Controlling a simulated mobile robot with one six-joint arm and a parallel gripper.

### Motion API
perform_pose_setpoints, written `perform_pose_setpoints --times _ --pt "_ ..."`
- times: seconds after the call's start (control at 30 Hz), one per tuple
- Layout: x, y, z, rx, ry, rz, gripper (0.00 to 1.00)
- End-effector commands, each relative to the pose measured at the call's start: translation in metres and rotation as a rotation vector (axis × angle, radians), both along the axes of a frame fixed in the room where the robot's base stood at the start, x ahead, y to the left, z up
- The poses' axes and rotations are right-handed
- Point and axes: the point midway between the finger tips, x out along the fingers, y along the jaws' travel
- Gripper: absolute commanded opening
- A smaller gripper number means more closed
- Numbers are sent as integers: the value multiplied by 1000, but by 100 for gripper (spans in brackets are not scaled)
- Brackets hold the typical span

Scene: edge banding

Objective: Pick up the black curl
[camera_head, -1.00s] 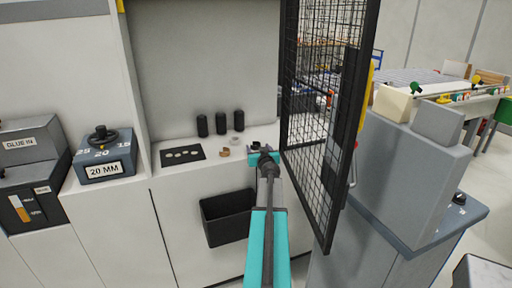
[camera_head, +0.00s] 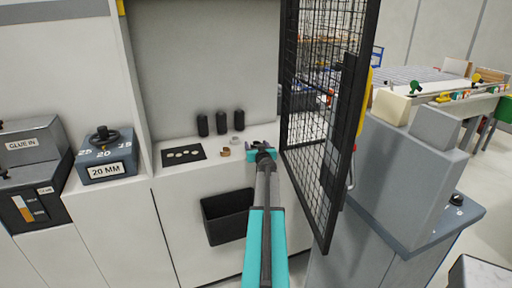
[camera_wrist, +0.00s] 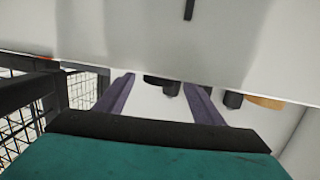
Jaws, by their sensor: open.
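My gripper (camera_head: 262,149) is open at the right end of the white ledge, close to the mesh door. In the wrist view its two fingers (camera_wrist: 158,82) point away with a gap between them. A dark piece, apparently the black curl (camera_wrist: 160,86), shows between the fingertips, partly cut off by a pale edge; I cannot tell whether it touches them. In the head view the dark gripper parts hide it or blend with it. A tan curl (camera_head: 224,152) and a pale curl (camera_head: 237,141) lie on the ledge to the left.
The black mesh door (camera_head: 325,120) stands open just right of my gripper. Three black cylinders (camera_head: 221,123) stand behind the curls. A black bin (camera_head: 227,216) hangs below the ledge.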

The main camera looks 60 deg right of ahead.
Motion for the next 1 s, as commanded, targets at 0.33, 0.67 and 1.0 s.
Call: perform_pose_setpoints --times 0.33,0.67,1.0 --pt "0 0 0 0 0 -1 48" --pt "-1 0 0 0 0 -1 18" --pt "-1 0 2 -1 1 -1 18"
